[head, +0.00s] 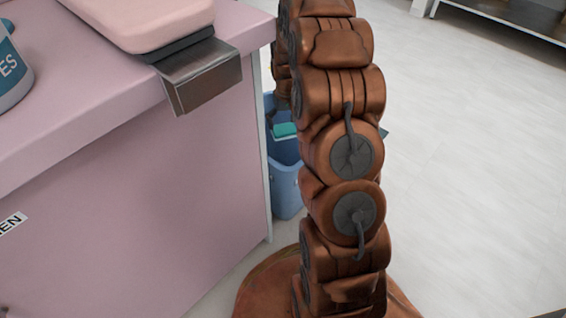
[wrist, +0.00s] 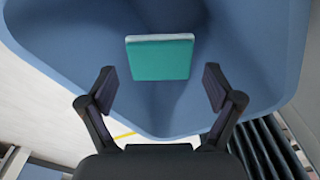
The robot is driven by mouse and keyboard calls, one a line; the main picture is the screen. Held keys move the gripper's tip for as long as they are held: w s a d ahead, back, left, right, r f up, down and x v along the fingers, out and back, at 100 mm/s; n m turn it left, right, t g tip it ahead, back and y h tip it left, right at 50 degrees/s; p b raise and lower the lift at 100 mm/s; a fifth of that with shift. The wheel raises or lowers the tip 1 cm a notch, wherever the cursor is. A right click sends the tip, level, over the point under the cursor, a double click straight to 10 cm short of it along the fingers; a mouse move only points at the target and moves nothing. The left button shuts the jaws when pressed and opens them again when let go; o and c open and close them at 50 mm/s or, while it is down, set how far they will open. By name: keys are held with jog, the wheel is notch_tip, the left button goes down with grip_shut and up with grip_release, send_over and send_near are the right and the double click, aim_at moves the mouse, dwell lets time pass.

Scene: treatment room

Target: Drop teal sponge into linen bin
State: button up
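The teal sponge (wrist: 160,60), a flat block with a pale edge, shows in the wrist view beyond my fingertips, within the outline of the blue bin (wrist: 250,50). Its exact height in the bin cannot be told. My gripper (wrist: 159,80) is open over the bin, with a gap between each finger and the sponge. In the head view the sponge (head: 285,130) shows as a small teal patch at the mouth of the bin (head: 287,190). My arm hides much of the bin and most of the gripper there.
A pink counter (head: 150,190) stands left of the bin, close beside it. A pink padded item with a metal bracket (head: 200,75) overhangs the counter edge. A tub (head: 10,70) is at far left. A label (head: 10,222) ending in "EN" is on the counter side. Right floor is clear.

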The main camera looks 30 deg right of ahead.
jog(key=shift+o, duration=0.3)
jog(key=shift+r, duration=0.1)
notch_tip(320, 180, up, 12)
jog(key=shift+s+a, duration=0.15)
jog(key=shift+s, duration=0.25)
dwell(0.5)
